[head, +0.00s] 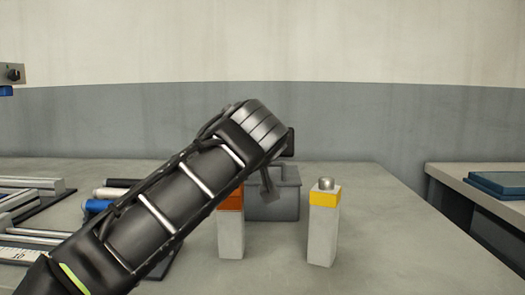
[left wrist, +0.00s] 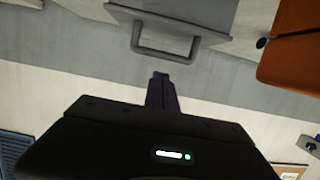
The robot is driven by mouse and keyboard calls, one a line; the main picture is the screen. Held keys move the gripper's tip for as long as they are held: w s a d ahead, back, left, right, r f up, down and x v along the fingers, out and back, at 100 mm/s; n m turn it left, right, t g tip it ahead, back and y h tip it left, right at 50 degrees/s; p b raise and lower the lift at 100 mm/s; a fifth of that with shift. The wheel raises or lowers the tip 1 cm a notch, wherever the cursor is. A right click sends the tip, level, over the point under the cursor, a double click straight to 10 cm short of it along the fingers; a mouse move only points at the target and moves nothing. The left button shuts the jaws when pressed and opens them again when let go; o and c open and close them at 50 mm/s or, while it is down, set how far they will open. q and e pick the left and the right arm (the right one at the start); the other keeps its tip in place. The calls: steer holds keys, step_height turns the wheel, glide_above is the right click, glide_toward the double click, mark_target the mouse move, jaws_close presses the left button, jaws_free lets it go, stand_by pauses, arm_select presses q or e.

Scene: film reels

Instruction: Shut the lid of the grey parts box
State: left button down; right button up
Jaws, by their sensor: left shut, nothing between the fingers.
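The grey parts box (head: 284,208) stands on the table in the middle of the head view, partly hidden by my left arm. A grey panel shows above its front edge; I cannot tell how far open the lid is. My left gripper (head: 268,190) is shut and empty, in front of the box's upper part in the head view. In the left wrist view a grey panel of the box (left wrist: 215,14) with a bar handle (left wrist: 165,50) is at the top. The shut fingers (left wrist: 160,80) point towards the handle, with a gap in the picture. My right gripper is not in view.
A pale post with an orange band (head: 231,235) stands left of the box, close to my arm. A pale post with a yellow band and metal knob (head: 323,222) stands to the right. Metal rails (head: 30,236) lie at left. The table's right side is clear.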

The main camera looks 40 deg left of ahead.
arm_select(q)
steer(key=shift+s+d+f+b, duration=0.2)
steer(key=shift+f+b, duration=0.15)
steer(key=shift+f, duration=0.15)
steer(key=shift+s+d+f+b, duration=0.1)
steer(key=shift+s+f+b, duration=0.05)
steer(key=shift+f+b, duration=0.3)
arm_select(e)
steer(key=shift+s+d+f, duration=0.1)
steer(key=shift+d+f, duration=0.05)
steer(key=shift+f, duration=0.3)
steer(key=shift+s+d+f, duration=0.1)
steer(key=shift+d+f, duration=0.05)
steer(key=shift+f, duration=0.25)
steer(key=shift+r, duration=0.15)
